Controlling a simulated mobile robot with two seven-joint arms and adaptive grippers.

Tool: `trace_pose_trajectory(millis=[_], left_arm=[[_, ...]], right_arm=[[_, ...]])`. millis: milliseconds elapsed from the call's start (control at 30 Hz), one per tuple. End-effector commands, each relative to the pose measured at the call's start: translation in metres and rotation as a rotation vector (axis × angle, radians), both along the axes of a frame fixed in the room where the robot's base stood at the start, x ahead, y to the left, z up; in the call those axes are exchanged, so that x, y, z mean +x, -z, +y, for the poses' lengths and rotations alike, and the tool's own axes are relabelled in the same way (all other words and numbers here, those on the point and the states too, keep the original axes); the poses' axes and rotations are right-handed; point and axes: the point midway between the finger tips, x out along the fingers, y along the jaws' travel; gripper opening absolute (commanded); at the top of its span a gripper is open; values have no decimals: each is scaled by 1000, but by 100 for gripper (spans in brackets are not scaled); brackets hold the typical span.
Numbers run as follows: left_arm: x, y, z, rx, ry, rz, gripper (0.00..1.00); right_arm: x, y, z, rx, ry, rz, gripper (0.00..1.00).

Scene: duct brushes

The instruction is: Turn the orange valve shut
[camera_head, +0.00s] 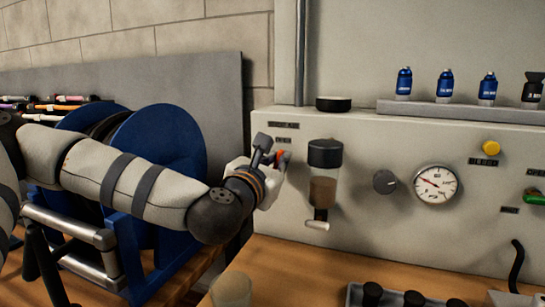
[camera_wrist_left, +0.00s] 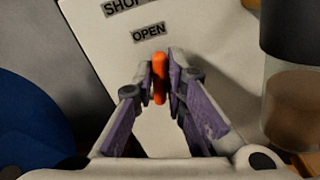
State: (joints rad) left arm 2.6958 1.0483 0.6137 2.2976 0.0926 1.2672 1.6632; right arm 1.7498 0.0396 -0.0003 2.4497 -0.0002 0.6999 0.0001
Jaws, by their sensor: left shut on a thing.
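The orange valve (camera_wrist_left: 159,78) sits on the grey panel just below a label reading "OPEN" (camera_wrist_left: 148,31). In the left wrist view its handle stands close to upright in the picture, between the two fingertips. My left gripper (camera_wrist_left: 161,76) is shut on the handle, one finger on each side. In the head view my left gripper (camera_head: 277,165) is at the panel, and a small bit of the orange valve (camera_head: 280,153) shows beside it. The rest of the valve is hidden there by the gripper. My right gripper is not in view.
A clear bowl with a dark cap (camera_head: 325,153) hangs just right of the valve. A black knob (camera_head: 384,182) and a gauge (camera_head: 435,184) are further right. A cup (camera_head: 231,290) is on the wooden bench (camera_head: 300,265).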

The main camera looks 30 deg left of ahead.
Motion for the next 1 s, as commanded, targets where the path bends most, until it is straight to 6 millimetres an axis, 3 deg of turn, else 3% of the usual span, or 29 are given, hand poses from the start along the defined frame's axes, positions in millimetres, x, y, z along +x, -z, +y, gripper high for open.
trace_pose_trajectory(millis=[33, 400, 1000], left_arm=[[-2, -7, 0, 42, -1, 3, 0], [-1, -5, -1, 387, -3, 85, 0], [1, 1, -3, 928, -4, 220, 0]], right_arm=[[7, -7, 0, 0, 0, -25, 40], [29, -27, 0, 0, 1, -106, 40], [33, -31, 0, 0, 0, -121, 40]])
